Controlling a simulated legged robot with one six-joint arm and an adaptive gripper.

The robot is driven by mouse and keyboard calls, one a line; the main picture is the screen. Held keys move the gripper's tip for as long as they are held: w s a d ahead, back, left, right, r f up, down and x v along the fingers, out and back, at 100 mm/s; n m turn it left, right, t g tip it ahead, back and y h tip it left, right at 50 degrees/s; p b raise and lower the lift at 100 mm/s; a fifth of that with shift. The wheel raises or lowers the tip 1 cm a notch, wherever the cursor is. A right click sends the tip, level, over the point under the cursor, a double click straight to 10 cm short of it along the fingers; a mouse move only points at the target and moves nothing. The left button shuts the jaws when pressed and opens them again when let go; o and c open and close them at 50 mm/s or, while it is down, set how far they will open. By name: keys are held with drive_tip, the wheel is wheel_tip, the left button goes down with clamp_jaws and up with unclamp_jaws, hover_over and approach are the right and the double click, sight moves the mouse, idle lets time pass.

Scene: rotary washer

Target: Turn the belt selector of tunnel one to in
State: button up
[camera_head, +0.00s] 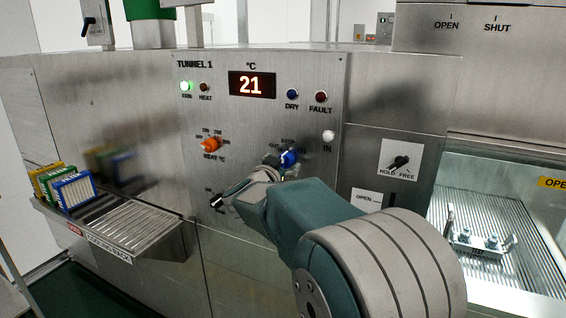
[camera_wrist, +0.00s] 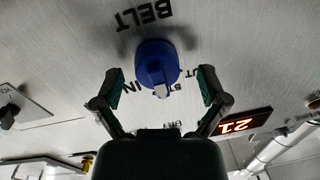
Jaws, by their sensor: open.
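The belt selector is a blue knob (camera_wrist: 157,62) with a pale pointer, under the word BELT in the wrist view, which appears upside down. The pointer faces the middle of its printed scale, where partly hidden letters of OUT, ST and IN show. In the head view the blue knob (camera_head: 290,158) sits on the TUNNEL 1 panel (camera_head: 240,125), partly hidden by my arm. My gripper (camera_wrist: 161,88) is open, with one finger on each side of the knob and gaps visible between. In the head view my wrist mostly hides the gripper.
An orange heat knob (camera_head: 210,145) is left of the belt knob, and a black-and-silver knob (camera_head: 216,201) is below it. A white IN lamp (camera_head: 328,136) is above right. A hold/free switch (camera_head: 400,162) is further right.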

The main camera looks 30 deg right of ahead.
drive_tip(key=shift+w+d, duration=0.15)
drive_tip(key=shift+d, duration=0.2)
drive_tip(key=c, duration=1.2)
drive_tip(key=shift+o, duration=0.2)
drive_tip(key=shift+a, duration=0.1)
